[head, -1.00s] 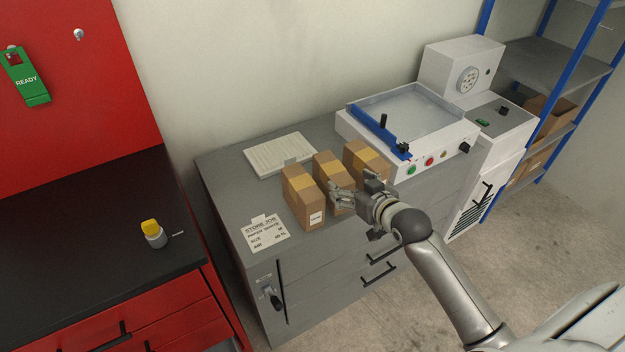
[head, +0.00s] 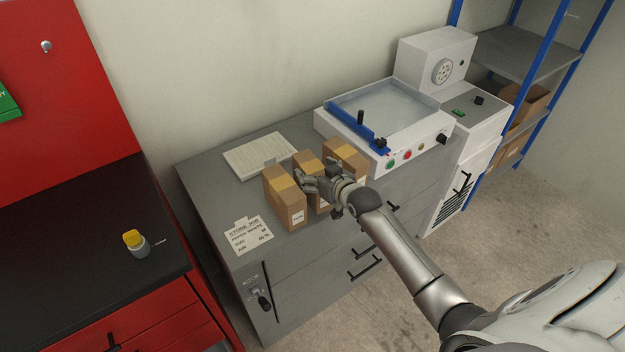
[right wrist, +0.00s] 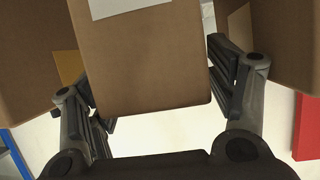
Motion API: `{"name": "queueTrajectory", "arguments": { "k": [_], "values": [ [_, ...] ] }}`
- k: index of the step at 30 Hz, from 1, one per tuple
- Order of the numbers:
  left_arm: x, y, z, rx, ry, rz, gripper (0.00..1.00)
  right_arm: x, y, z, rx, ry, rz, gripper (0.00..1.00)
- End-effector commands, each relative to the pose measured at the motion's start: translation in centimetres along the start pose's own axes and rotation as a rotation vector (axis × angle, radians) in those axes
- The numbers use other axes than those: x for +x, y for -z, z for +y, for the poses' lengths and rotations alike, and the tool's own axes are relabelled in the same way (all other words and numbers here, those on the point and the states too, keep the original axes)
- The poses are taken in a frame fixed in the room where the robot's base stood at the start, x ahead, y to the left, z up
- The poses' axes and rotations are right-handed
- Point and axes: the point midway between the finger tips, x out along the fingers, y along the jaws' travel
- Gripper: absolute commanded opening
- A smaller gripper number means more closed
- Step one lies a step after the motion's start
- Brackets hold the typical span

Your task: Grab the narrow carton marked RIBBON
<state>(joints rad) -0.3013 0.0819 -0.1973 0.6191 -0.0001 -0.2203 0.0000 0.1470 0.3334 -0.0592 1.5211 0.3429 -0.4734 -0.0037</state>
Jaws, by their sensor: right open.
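Three brown cartons with yellow tape stand in a row on the grey cabinet: left carton (head: 285,200), middle carton (head: 307,159) and right carton (head: 346,155). White labels show on their fronts, but I cannot read them, so I cannot tell which says RIBBON. My right gripper (head: 321,182) is open at the middle carton and partly hides it. In the right wrist view a carton (right wrist: 140,60) with a white label lies between the open fingers, with visible gaps on both sides. My left gripper is not in view.
Neighbouring cartons stand close on both sides of the fingers. A store job card (head: 248,235) lies at front left, a pale slatted pad (head: 258,155) behind. A white machine with a blue bar (head: 357,127) stands to the right.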

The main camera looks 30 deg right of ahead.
Motion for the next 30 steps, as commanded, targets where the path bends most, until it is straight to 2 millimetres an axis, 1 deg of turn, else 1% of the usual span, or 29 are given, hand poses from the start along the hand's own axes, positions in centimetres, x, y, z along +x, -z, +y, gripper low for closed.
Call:
{"name": "queueTrajectory", "arguments": {
  "k": [1,4,13,27,29,30],
  "values": [
    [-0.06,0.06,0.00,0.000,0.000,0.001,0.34,0.50,0.06,0.01,0.001,0.000,0.000,0.77],
    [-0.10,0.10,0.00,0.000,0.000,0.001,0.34,1.06,0.00,0.01,0.000,0.000,0.000,0.77],
    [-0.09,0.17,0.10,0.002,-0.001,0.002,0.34,1.27,-0.03,0.00,0.000,0.000,0.000,0.77],
    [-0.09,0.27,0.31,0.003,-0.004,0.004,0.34,1.25,-0.04,0.02,0.000,0.000,0.000,0.16],
    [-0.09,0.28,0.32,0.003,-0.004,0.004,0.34,1.25,-0.04,0.02,0.000,0.000,0.000,0.09],
    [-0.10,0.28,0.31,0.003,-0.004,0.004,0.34,1.24,0.17,0.03,-0.001,-0.001,0.004,0.08]
  ]
}}
